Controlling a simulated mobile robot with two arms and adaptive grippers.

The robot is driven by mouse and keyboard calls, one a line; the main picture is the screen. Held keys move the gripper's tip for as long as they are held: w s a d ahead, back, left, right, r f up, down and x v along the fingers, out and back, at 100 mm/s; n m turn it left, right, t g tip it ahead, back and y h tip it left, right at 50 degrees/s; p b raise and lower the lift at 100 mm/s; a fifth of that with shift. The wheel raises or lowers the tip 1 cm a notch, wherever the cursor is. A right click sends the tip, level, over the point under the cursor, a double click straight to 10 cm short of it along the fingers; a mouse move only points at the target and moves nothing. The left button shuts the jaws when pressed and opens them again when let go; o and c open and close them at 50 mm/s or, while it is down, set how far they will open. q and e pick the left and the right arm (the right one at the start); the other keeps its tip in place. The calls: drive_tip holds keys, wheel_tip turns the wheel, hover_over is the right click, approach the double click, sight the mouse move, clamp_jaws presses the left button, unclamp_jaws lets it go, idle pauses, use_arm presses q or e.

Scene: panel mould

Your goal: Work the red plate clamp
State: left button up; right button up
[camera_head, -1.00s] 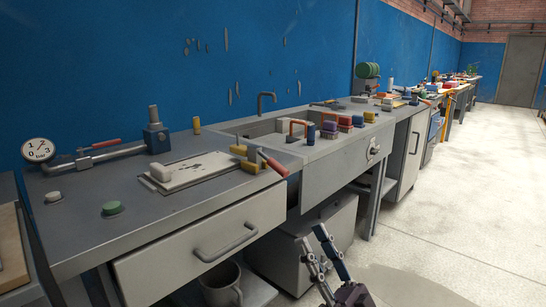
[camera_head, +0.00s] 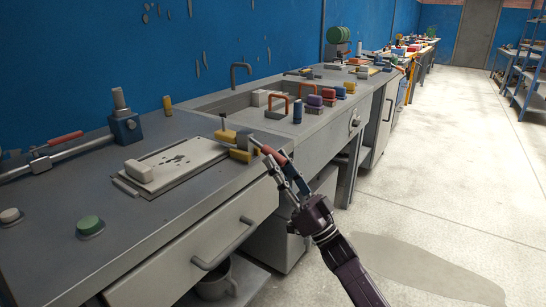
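The clamp's red handle (camera_head: 277,156) points out over the front edge of the bench. Its yellow and grey base (camera_head: 243,154) sits at the right end of a flat pale plate (camera_head: 186,161). My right gripper (camera_head: 278,168) is at the red handle, its two fingers overlapping the handle's outer end in the picture. The fingers hide part of the handle, and I cannot tell whether they are closed on it. My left gripper is not in view.
A green button (camera_head: 90,225) and a pale button (camera_head: 10,215) are at the front left. A blue fixture (camera_head: 125,126) with a pipe stands behind the plate. A sink (camera_head: 236,98) and several coloured blocks lie farther right. The drawer handle (camera_head: 222,243) juts out below. The floor at right is clear.

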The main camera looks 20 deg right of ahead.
sight(267, 151)
drive_tip(key=shift+x, duration=1.1)
drive_tip(key=shift+c, duration=0.3)
clamp_jaws()
